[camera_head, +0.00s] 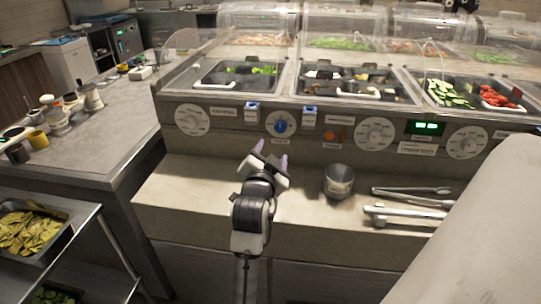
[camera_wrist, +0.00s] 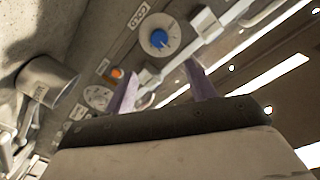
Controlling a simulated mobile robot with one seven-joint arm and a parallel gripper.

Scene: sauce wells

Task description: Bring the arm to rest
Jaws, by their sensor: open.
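My gripper (camera_head: 270,158) is open and empty in the head view, above the front ledge of the counter (camera_head: 185,190). Its two purple-grey fingers point towards the panel of dials. In the wrist view the fingers of my gripper (camera_wrist: 160,88) stand apart with nothing between them. A white dial with a blue knob (camera_head: 281,125) is just beyond the fingertips. The same blue-knobbed dial (camera_wrist: 158,40) shows in the wrist view, apart from the fingers as far as I can tell.
A metal cup (camera_head: 338,182) stands on the ledge right of my gripper, with tongs (camera_head: 412,191) further right. Food wells (camera_head: 355,84) under clear covers lie behind the panel. A grey side counter (camera_head: 85,135) holds small jars. The ledge left of my gripper is clear.

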